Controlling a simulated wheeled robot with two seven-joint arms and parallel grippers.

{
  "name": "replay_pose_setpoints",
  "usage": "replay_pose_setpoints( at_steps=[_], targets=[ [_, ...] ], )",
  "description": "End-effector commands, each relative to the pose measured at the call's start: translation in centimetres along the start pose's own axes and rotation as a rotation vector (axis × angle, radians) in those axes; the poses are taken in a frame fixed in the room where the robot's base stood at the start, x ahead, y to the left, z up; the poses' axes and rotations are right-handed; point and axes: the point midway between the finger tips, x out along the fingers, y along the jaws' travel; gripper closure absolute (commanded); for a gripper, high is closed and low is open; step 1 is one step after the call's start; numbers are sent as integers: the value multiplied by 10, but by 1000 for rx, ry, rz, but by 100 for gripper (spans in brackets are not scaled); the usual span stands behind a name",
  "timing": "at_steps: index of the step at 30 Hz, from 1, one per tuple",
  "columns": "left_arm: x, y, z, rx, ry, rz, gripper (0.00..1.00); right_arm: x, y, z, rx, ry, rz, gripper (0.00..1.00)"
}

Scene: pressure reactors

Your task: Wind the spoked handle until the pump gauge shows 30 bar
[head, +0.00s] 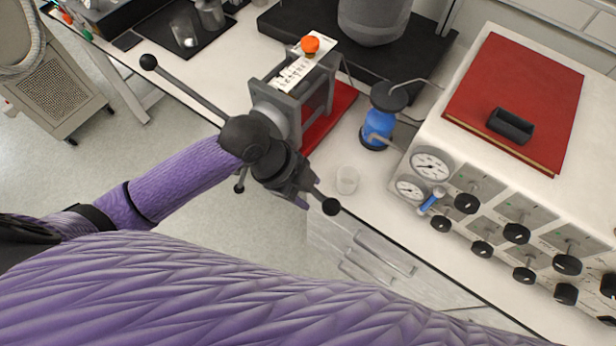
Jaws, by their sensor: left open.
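The spoked handle (243,137) has a dark round hub and spokes with black ball ends. One ball is at the upper left, one at the lower right and a smaller one below the hub. It is mounted on a grey-framed pump (301,88) with a white scale and an orange knob. My left gripper (300,186) is open, close beside the hub and around the lower-right spoke; its fingers are partly hidden, so contact is unclear. Two round gauges, an upper one (431,164) and a lower one (410,187), are on the white panel; their readings are too small to tell. My right gripper is out of view.
A blue bottle (377,128) and a small clear cup (347,180) stand right of the handle. A red book (520,95) with a black object lies on the white cabinet (455,135), which has several black knobs. Open floor (240,212) lies left of the bench.

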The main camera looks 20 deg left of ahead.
Motion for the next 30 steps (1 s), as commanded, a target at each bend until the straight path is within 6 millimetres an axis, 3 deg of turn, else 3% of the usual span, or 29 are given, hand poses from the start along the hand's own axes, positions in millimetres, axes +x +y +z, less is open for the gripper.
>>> replay_pose_setpoints(
  at_steps=[3, 9, 11, 21, 30],
  targets=[
    [-19, -16, 16, 205, 4, 53, 43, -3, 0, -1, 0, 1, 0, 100],
    [-43, -32, 36, 385, 31, 94, 43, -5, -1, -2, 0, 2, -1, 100],
    [-37, -31, 38, 397, 36, 99, 43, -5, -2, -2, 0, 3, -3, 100],
    [39, -23, 36, 397, 38, 98, 43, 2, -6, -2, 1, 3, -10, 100],
    [53, -22, 35, 399, 36, 96, 43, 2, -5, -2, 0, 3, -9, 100]
  ],
)
